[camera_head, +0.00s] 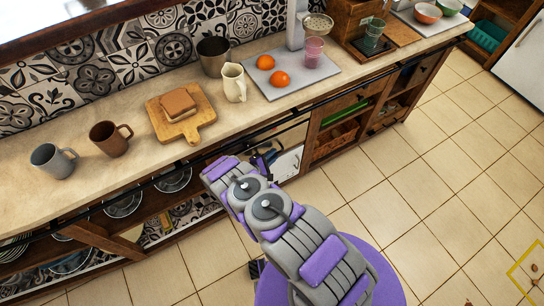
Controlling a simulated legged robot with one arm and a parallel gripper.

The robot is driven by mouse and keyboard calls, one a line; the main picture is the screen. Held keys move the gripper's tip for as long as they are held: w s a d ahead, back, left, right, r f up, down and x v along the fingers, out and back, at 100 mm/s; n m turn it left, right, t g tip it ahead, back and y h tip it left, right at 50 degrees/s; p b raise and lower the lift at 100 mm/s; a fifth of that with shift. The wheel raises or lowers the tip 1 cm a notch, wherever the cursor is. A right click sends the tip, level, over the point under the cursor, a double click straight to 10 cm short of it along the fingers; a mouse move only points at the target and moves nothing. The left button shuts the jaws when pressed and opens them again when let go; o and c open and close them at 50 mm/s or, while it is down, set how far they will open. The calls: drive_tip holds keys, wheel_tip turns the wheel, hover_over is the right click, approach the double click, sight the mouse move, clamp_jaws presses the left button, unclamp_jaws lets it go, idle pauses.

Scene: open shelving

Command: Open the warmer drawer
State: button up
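The warmer drawer appears to be the white-fronted unit (288,164) under the counter, near the middle of the view. Its left part is hidden behind my arm, and I cannot tell whether it is open. My gripper (265,158) is a small dark shape just past the end of my grey and purple arm. It is close to the left side of the white front, just below the counter edge. It is too small and partly hidden to show its fingers, and I cannot tell whether it touches the front.
The counter (90,180) above holds mugs, a bread board (180,117), a pitcher (233,83) and a grey tray (290,88) with oranges. A dark rail (335,103) runs along its front. Open shelves (345,125) flank the white unit.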

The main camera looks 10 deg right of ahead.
clamp_jaws()
drive_tip(key=shift+s, duration=0.1)
idle(0.5)
